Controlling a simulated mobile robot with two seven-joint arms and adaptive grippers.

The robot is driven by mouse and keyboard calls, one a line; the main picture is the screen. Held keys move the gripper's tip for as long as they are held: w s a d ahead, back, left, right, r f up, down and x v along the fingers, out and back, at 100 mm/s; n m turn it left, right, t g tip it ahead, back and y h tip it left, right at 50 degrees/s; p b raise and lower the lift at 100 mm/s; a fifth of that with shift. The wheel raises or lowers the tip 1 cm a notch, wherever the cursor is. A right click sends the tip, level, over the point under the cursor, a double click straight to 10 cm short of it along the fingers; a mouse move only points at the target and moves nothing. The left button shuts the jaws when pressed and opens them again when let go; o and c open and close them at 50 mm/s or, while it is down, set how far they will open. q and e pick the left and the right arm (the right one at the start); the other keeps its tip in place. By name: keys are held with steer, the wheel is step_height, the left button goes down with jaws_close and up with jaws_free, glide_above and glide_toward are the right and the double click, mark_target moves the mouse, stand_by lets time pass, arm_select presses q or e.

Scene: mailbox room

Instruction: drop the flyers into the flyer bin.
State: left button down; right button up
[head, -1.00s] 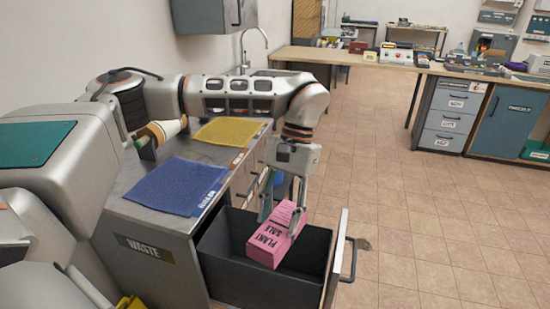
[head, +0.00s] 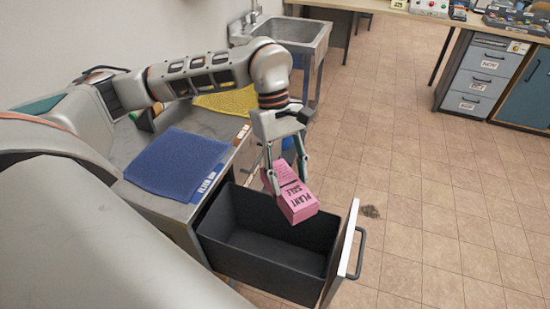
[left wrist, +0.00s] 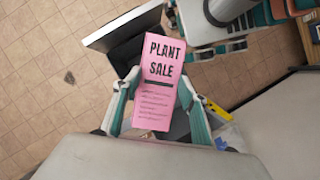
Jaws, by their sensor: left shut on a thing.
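The pink flyer stack (head: 297,202), printed "PLANT SALE", hangs tilted in my left gripper (head: 288,182). The fingers are shut on its two sides. In the head view it overlaps the far rim of the open dark grey bin (head: 255,245), which sits in a pulled-out drawer. Its height above the rim is hard to judge. In the left wrist view the flyers (left wrist: 158,85) lie between the fingers (left wrist: 157,108), with part of the dark bin (left wrist: 124,52) behind them. The visible inside of the bin looks empty. My right gripper is not in view.
The pale drawer front (head: 342,250) with its dark handle stands at the bin's right. A blue mat (head: 177,163) and a yellow mat (head: 228,101) lie on the metal counter. A sink (head: 290,35) is behind. The tiled floor to the right is mostly clear.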

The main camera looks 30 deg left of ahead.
mark_target(280, 181)
arm_select(q)
steer(key=n, duration=0.1)
steer(key=a+n+t, duration=0.1)
steer(key=r+n+p, duration=0.1)
steer(key=shift+s+a+n, duration=0.2)
steer(key=shift+s+n, duration=0.15)
steer(key=shift+n, duration=0.05)
steer(key=n, duration=0.1)
steer(key=a+n+t, duration=0.1)
steer(key=r+n+t+p, duration=0.1)
steer(key=n, duration=0.1)
steer(key=shift+a, duration=0.3)
steer(key=shift+f+b, duration=0.55)
steer(key=shift+f, duration=0.3)
step_height(280, 181, down, 3)
steer(key=shift+r+b, duration=0.1)
steer(key=shift+b, duration=0.8)
steer(key=shift+f+b, duration=0.4)
steer(key=shift+f, duration=0.3)
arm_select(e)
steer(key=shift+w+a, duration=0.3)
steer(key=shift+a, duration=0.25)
arm_select(q)
steer(key=c, duration=1.1)
jaws_free()
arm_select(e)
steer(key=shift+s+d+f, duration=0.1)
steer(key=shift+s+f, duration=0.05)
